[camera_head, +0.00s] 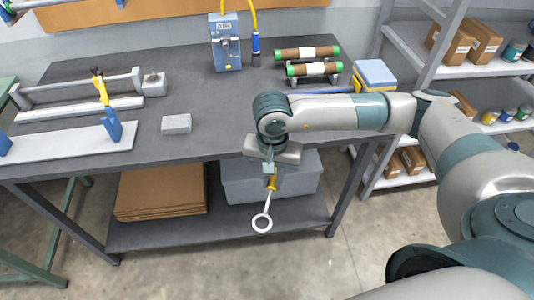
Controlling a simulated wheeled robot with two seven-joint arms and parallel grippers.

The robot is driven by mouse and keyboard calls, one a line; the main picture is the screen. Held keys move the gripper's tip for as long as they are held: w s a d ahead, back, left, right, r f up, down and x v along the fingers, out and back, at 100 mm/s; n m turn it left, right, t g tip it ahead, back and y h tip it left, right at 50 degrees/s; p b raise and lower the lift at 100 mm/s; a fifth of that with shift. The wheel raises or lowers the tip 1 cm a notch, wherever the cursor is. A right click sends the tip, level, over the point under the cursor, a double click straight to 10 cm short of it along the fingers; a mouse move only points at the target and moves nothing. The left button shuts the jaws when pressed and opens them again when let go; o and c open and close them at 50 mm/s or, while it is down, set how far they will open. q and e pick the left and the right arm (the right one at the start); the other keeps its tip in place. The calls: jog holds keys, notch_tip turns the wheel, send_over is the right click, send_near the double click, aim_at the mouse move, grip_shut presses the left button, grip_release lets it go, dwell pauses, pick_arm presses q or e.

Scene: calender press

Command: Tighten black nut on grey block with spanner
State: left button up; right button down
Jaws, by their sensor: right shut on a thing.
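My right gripper (270,168) hangs just off the front edge of the table, pointing down, and is shut on the spanner. The spanner (262,221) has a yellow part at the fingers and a pale ring end that hangs below, over the lower shelf's front. A grey block (154,90) sits at the right end of the roller frame on the left of the table. A small dark spot on its top looks like the black nut (153,77). The gripper is well to the right of and nearer than this block. My left gripper is out of view.
A loose grey block (176,124) lies mid-table. A blue-grey box (226,45), green-ended rolls (308,54) and a yellow-blue stack (374,74) stand at the back. The roller frame (80,90) with a yellow lever fills the left. Below are cardboard (160,195) and a grey bin (240,185).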

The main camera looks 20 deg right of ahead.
jog(key=s+f+n, duration=0.4)
jog(key=s+n, duration=0.1)
jog(key=n, duration=0.2)
jog(key=shift+a+f+n, duration=0.2)
jog(key=shift+a+n, duration=0.05)
jog(key=shift+n, duration=0.15)
jog(key=shift+s, duration=0.1)
